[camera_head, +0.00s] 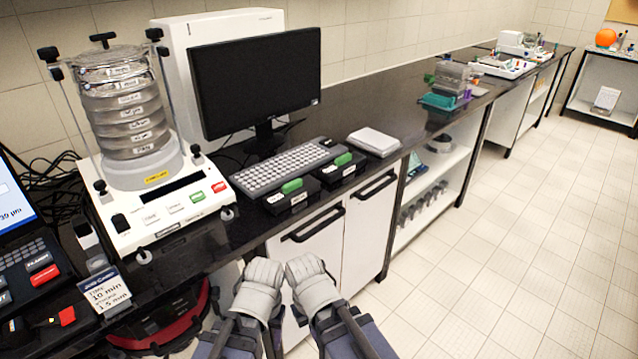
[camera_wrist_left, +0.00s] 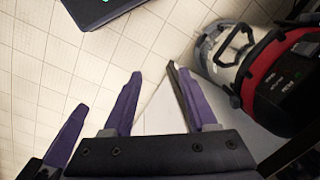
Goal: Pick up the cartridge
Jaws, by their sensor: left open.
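Two small black units with green tops, which may be cartridges in holders, sit on the counter in front of the keyboard. The nearer green piece (camera_head: 291,187) lies left of the farther one (camera_head: 343,159). I cannot tell which one is the cartridge. My left gripper (camera_wrist_left: 155,72) is open and empty, its purple fingers over the floor in the left wrist view. Both my arms hang side by side at the bottom of the head view, below the counter front and apart from the green pieces. My right gripper's jaws do not show clearly.
A sieve shaker (camera_head: 160,215) with stacked sieves stands at left. A monitor (camera_head: 256,82), keyboard (camera_head: 288,168) and white box (camera_head: 374,142) occupy the counter. A red and black vacuum-like machine (camera_wrist_left: 272,80) is near my left gripper. Floor at right is clear.

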